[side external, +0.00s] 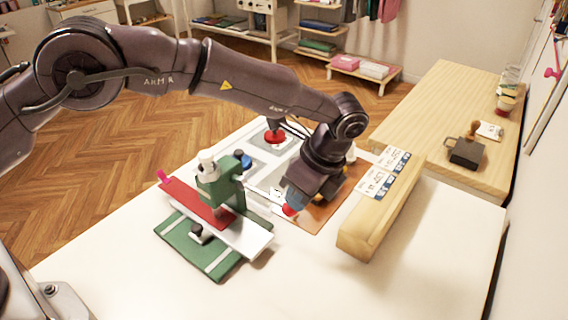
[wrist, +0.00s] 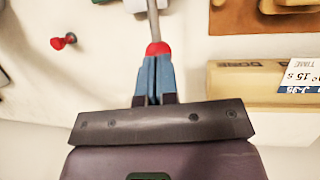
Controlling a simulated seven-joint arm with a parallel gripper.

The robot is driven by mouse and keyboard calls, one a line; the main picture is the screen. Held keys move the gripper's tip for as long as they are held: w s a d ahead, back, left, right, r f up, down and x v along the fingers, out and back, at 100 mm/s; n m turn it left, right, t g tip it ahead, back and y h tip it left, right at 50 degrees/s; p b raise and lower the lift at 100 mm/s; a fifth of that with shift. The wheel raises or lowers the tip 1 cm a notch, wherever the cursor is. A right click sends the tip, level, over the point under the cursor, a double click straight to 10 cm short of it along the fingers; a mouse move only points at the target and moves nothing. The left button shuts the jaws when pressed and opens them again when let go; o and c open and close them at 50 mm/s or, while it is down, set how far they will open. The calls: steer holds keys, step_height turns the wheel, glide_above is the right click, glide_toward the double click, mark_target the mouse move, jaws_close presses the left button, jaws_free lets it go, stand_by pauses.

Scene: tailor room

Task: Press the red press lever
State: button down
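A red knob (wrist: 157,48) on a thin grey metal rod (wrist: 153,18) shows in the wrist view, directly at my fingertips. It also shows in the side view as a red tip (side external: 289,211) just below my gripper. My gripper (wrist: 155,62) has its blue fingers together, with only a thin slit between them. The knob is just beyond the fingertips; I cannot tell whether they touch it. In the side view my wrist tilts down over the table, and my gripper (side external: 293,203) partly hides the rod and its base.
A green press (side external: 222,187) with a red and white arm stands left of my gripper. A wooden block (side external: 368,232) with labels lies to the right. Another red knob (side external: 275,137) stands behind. A brown board (side external: 322,213) lies beneath my wrist. The table front is clear.

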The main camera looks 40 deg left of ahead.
steer(key=shift+s+f, duration=0.15)
steer(key=shift+f, duration=0.1)
steer(key=v, duration=1.3)
steer(key=shift+r, duration=0.25)
stand_by(0.4)
steer(key=s+a+r+n+t+h, duration=0.1)
steer(key=s+a+r+n+t, duration=0.2)
steer(key=s+a+n, duration=0.6)
steer(key=s+a+r+n+t+h, duration=0.2)
steer(key=s+a+r+n+t, duration=0.2)
steer(key=s+a, duration=1.3)
steer(key=r+n, duration=0.2)
steer(key=n, duration=0.2)
steer(key=shift+s+a+n+h, duration=0.3)
steer(key=shift+s+n, duration=0.1)
